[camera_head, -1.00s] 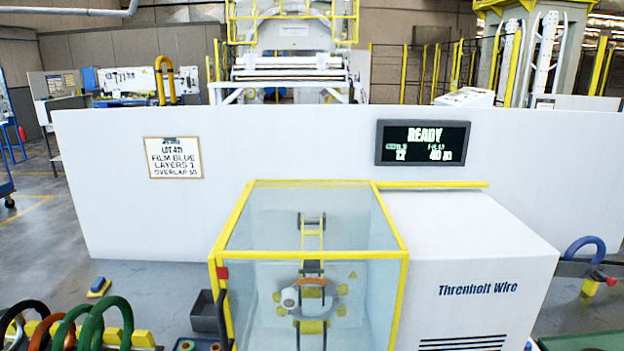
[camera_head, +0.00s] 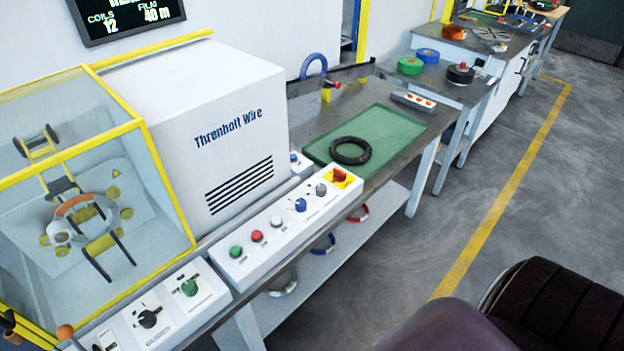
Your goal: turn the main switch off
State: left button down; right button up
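A red rotary knob on a yellow plate (camera_head: 339,175), which looks like the main switch, sits at the far right end of the white control panel (camera_head: 262,267). Its labels are too small to read, so I cannot tell which position it is in. To its left on the same panel are a grey knob (camera_head: 320,189), a blue knob (camera_head: 300,205) and several push buttons, including a red one (camera_head: 257,236) and a green one (camera_head: 236,252). Neither of my grippers is in view. A dark rounded part, likely my own arm, shows at the bottom right.
Left of the panel stands the wrapping machine (camera_head: 200,125) with its yellow-framed clear guard (camera_head: 160,165). A dark coil (camera_head: 350,150) lies on a green mat (camera_head: 400,130) on the bench. Coloured tape rolls lie farther back.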

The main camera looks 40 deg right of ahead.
aim_at(339, 177)
jog(key=z, duration=0.9)
